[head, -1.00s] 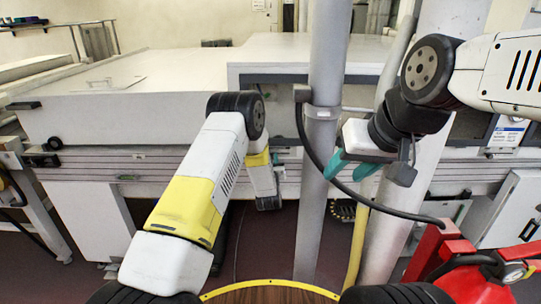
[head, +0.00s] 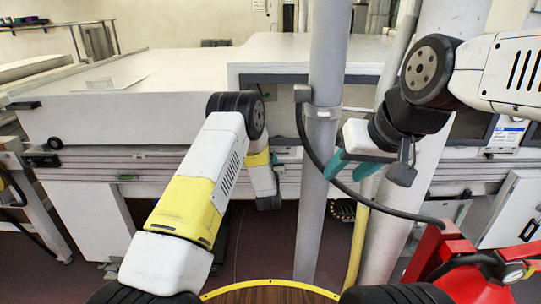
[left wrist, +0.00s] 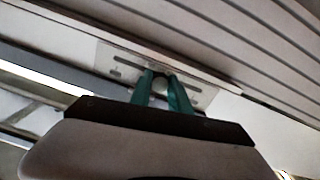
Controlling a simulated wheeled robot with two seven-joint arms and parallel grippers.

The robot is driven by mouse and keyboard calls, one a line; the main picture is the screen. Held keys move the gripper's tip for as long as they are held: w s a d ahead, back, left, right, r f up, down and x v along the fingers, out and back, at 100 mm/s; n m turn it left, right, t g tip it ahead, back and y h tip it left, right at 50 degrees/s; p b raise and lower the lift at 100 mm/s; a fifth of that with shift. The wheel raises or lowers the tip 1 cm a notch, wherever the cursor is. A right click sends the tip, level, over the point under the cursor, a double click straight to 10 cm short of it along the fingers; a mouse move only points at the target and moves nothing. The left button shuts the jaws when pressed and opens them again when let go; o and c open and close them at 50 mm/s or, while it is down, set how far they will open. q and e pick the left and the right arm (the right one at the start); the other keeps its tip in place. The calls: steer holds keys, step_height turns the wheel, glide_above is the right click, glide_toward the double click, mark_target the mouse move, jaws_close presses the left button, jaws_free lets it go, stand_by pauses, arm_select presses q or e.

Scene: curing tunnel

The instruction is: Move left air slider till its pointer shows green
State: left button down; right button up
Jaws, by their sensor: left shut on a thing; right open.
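In the left wrist view, a light metal plate (left wrist: 113,62) with slots is fixed under a ribbed panel. A small round knob (left wrist: 160,86) sits at the middle of the plate. The teal fingers of my left gripper (left wrist: 161,90) are shut on this knob, one on each side. I cannot make out a pointer or any green mark on the plate. In the head view the left gripper is hidden; only its arm shows, reaching down to the machine's front. My right gripper (head: 350,166) is open and empty, in front of the machine beside the grey post.
A grey post (head: 321,150) with a black cable stands between my arms. The long white machine (head: 110,110) spans the view. A red fire extinguisher (head: 445,255) stands at the lower right, and a yellow pipe (head: 357,240) rises near the post.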

arm_select(q)
steer(key=shift+d, duration=0.15)
stand_by(0.4)
steer(key=d, duration=0.3)
steer(key=shift+d, duration=0.2)
steer(key=c, duration=1.2)
jaws_free()
steer(key=shift+c, duration=0.2)
glide_toward(279, 154)
steer(key=shift+s, duration=0.95)
